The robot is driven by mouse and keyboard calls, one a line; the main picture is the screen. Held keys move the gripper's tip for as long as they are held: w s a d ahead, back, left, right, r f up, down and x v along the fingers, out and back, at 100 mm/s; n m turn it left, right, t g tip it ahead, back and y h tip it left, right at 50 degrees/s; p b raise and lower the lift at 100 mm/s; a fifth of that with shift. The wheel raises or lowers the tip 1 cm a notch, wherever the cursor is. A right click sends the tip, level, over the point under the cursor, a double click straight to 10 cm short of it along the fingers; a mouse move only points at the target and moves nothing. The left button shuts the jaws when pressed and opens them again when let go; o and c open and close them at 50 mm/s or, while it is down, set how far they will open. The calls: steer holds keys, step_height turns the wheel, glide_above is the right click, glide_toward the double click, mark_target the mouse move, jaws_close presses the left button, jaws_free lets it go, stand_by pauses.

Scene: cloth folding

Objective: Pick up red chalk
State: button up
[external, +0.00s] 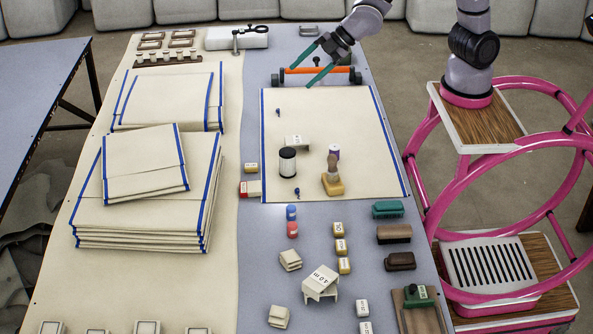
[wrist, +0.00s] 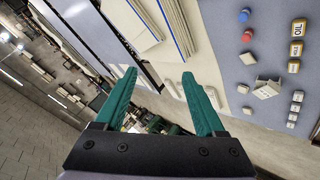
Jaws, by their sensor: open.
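The red chalk (external: 292,229) is a short red cylinder standing on the grey-blue table strip, just in front of the cloth's near edge. A similar blue chalk (external: 291,212) stands right behind it. In the wrist view the red chalk (wrist: 247,36) is at the upper right, just below the blue one (wrist: 245,14). My gripper (external: 299,77) has two teal fingers, spread apart with nothing between them. It is raised at the far end of the table, near the roller, well away from the red chalk. In the wrist view its fingers (wrist: 159,73) point up the picture.
A blue-edged cloth (external: 330,112) lies flat with a dark ribbed cylinder (external: 288,162) and a wooden-handled tool (external: 332,178) on it. Folded cloth stacks (external: 150,215) fill the left. Small labelled blocks (external: 341,247), brushes (external: 394,234) and a white stand (external: 320,284) surround the chalks.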

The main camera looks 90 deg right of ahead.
steer(key=w+a+f+n+t, duration=0.1)
steer(key=w+a+f+n, duration=0.15)
steer(key=f, duration=0.25)
steer(key=w+a+f+n, duration=0.1)
steer(key=a+f+n, duration=0.1)
steer(key=f+n, duration=0.25)
steer(key=n+t+y, duration=0.2)
steer(key=n+y, duration=0.2)
steer(key=n, duration=1.8)
glide_toward(295, 222)
steer(key=shift+d+f, duration=0.1)
steer(key=shift+f, duration=0.6)
steer(key=shift+f+n+y, duration=0.25)
steer(key=shift+n+y, duration=0.15)
steer(key=x, duration=0.4)
steer(key=shift+w+a, duration=0.3)
steer(key=x, duration=0.4)
steer(key=shift+w+d+r, duration=0.1)
steer(key=shift+w+r, duration=0.1)
steer(key=shift+w, duration=0.45)
steer(key=shift+w+f, duration=0.2)
steer(key=shift+w, duration=0.15)
